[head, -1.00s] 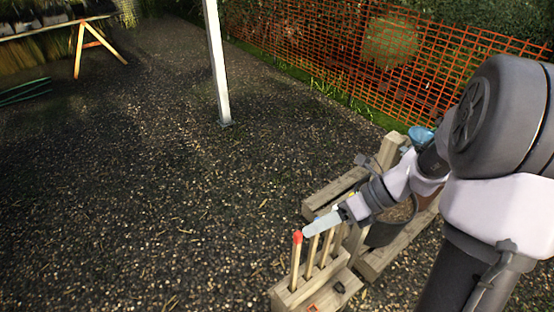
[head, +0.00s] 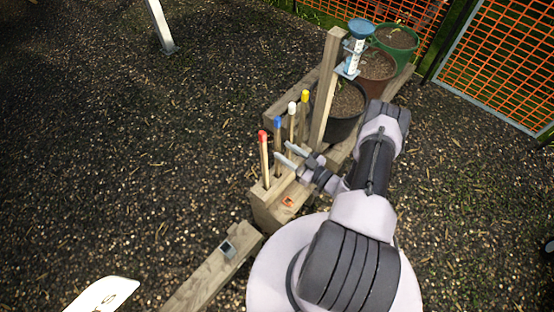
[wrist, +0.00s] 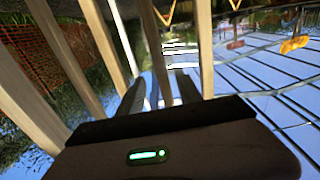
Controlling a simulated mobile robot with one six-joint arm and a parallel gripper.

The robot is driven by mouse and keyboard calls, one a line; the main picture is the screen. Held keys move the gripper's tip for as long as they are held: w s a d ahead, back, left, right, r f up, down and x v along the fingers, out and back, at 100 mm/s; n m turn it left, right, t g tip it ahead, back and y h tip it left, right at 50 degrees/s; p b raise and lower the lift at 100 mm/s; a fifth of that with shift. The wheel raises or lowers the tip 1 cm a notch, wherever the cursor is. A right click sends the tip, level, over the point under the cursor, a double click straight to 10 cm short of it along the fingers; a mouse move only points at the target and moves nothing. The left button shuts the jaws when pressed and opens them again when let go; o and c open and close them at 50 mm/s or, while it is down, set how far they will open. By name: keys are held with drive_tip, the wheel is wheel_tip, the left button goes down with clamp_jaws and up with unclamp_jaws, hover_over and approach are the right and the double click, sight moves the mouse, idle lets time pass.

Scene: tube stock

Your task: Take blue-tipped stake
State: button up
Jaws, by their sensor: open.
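The blue-tipped stake (head: 278,136) stands upright in a wooden block (head: 268,208), in a row between the red-tipped stake (head: 263,152) and the white-tipped stake (head: 291,122). The yellow-tipped stake (head: 303,112) is at the far end. My gripper (head: 281,150) is open, its fingers level and pointing left at the blue-tipped stake's upper part, below its tip. Contact cannot be told.
A taller wooden post (head: 325,90) stands behind the row, with a blue-and-white device (head: 355,45). Soil-filled pots, including a green pot (head: 395,40), stand beyond. A timber beam (head: 212,270) lies in front.

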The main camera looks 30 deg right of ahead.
drive_tip(key=b+x, duration=0.2)
drive_tip(key=x, duration=0.5)
drive_tip(key=shift+a, duration=0.25)
drive_tip(key=shift+s+f, duration=0.1)
clamp_jaws()
idle(0.9)
